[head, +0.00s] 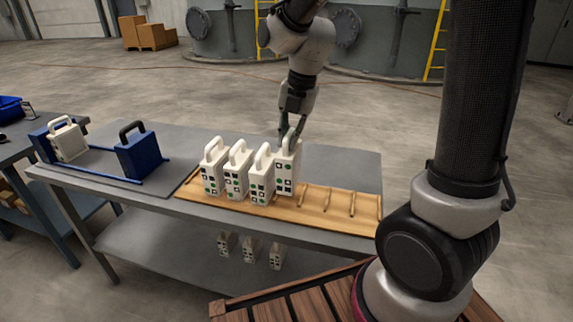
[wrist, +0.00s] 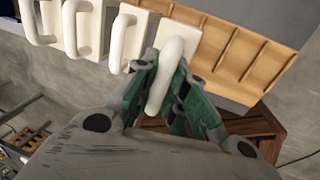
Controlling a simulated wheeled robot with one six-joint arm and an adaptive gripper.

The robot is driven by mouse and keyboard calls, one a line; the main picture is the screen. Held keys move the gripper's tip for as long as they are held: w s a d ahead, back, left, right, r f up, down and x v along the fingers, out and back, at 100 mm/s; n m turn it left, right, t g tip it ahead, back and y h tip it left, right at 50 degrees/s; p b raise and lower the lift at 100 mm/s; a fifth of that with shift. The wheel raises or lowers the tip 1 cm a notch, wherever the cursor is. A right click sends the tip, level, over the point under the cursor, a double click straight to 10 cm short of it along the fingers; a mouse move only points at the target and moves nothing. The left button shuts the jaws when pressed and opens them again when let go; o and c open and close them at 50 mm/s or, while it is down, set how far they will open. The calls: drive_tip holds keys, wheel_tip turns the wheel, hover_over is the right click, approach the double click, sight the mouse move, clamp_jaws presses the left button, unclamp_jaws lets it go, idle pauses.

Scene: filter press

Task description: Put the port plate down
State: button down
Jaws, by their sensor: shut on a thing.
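My gripper (head: 291,135) is shut on the top handle of a white plate (head: 287,172), which has green and dark marks on its face. In the wrist view the green fingers of my gripper (wrist: 165,85) close on both sides of this white handle (wrist: 172,65). The held plate hangs upright at the right end of a row of similar plates. Its lower edge looks a little higher than theirs, so it seems to be above the wooden rack (head: 325,212). Whether it touches the neighbouring plate (head: 261,182) I cannot tell.
Two more white plates (head: 212,180) (head: 235,182) stand in the rack. Empty slots lie to the right of the held plate. On the left of the grey table (head: 120,193) is a blue press (head: 139,157) with a white plate (head: 68,143). Several plates sit on the lower shelf.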

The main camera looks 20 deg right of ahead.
sight(289, 154)
drive_tip(key=shift+f, duration=2.85)
drive_tip(key=c, duration=1.5)
unclamp_jaws()
drive_tip(key=shift+o, duration=0.2)
